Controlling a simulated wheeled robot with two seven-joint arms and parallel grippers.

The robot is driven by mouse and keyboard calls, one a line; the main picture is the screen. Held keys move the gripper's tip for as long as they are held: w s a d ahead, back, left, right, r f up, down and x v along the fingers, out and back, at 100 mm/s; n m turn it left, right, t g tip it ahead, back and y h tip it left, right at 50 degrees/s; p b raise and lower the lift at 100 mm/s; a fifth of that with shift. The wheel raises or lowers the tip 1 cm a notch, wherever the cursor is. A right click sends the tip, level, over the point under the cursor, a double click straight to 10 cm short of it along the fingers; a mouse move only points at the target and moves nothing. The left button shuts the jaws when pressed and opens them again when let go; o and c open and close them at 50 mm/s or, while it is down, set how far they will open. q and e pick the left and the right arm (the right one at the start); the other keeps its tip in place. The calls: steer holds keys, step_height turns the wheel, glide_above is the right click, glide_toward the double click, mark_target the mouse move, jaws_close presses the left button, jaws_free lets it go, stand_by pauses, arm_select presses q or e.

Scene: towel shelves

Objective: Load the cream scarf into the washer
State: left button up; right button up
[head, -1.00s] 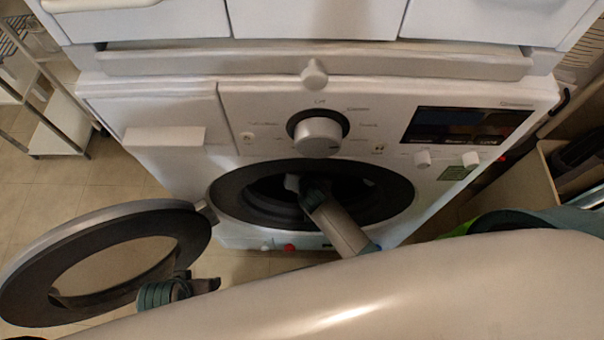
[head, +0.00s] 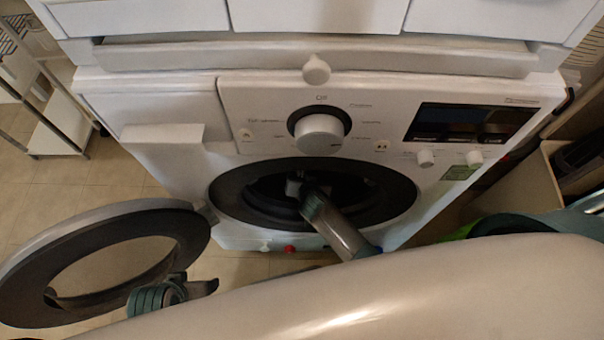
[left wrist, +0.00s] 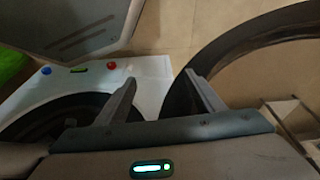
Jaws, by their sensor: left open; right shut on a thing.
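The white washer (head: 165,160) stands ahead with its round opening (head: 390,200) uncovered. Its round door (head: 25,285) is swung open to the left; the ring also shows in the left wrist view (left wrist: 225,50). My right gripper (head: 293,186) reaches inside the opening, its forearm slanting in from the lower right. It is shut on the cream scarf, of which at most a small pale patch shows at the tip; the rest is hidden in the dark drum. My left gripper (head: 205,287) is low beside the open door; in the left wrist view (left wrist: 160,82) its fingers are apart and empty.
A dial (head: 320,134) and a dark display (head: 468,124) are on the washer's front panel. White drawers (head: 315,15) are above it. A wire-and-white rack (head: 55,125) stands at the left. A box-like shelf (head: 515,190) stands close on the right. Tiled floor (head: 110,175) is clear at left.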

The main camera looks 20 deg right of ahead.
steer(key=shift+f, duration=0.15)
arm_select(q)
steer(key=shift+w+d+f+t+b, duration=0.15)
steer(key=shift+w+d+t+b, duration=0.15)
steer(key=shift+w+d+b, duration=0.3)
arm_select(e)
steer(key=shift+f, duration=0.4)
arm_select(q)
steer(key=shift+d, duration=0.1)
arm_select(e)
steer(key=o, duration=1.2)
steer(key=shift+c, duration=0.2)
arm_select(q)
steer(key=shift+s, duration=0.15)
arm_select(e)
steer(key=shift+r, duration=0.1)
